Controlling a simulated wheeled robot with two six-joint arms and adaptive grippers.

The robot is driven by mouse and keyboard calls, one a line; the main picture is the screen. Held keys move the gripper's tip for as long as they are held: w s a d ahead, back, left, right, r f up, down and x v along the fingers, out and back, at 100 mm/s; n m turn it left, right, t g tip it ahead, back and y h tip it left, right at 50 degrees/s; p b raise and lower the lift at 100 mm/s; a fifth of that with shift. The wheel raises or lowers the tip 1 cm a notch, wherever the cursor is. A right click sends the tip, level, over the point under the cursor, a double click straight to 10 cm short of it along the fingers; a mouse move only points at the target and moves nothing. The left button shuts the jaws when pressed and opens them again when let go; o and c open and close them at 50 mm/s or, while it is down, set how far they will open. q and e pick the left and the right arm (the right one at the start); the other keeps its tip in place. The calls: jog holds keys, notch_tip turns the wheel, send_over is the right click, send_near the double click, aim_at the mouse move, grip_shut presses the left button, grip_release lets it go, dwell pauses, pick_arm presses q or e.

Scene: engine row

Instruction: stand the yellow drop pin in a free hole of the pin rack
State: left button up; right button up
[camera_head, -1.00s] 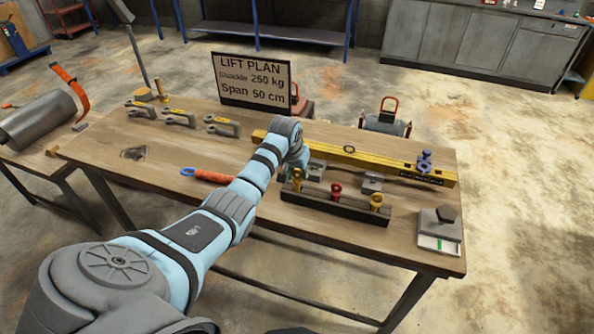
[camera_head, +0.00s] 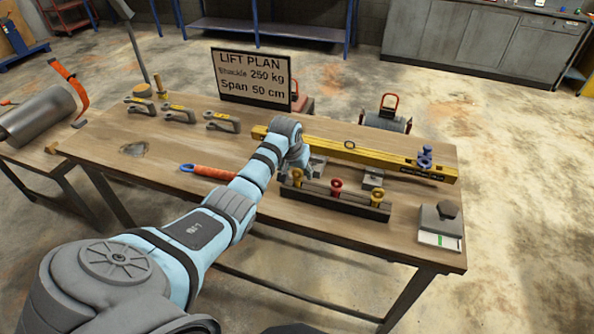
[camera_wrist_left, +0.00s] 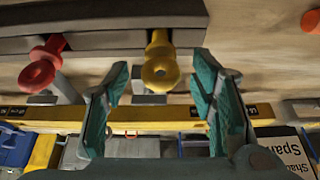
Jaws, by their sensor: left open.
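The dark pin rack (camera_head: 318,200) lies along the front of the table. A yellow pin (camera_head: 297,178) stands at its left end, a red pin (camera_head: 336,187) in the middle and another yellow pin (camera_head: 377,197) near the right end. My left gripper (camera_wrist_left: 160,95) is open. In the left wrist view, the ring head of the left-end yellow pin (camera_wrist_left: 160,68) shows in the gap between its teal fingers, with space on both sides. The red pin (camera_wrist_left: 42,65) is outside the fingers. In the head view my arm partly hides the gripper. My right gripper is not in view.
A yellow beam (camera_head: 350,155) lies behind the rack, with small grey blocks (camera_head: 372,179) between. An orange-handled tool (camera_head: 210,173) lies left of my arm. Several shackles (camera_head: 180,115) and the lift plan sign (camera_head: 252,78) stand farther back. A scale (camera_head: 440,226) is at right.

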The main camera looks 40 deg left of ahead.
pick_arm(q)
jog(key=v, duration=1.2)
jog(key=shift+w, duration=0.1)
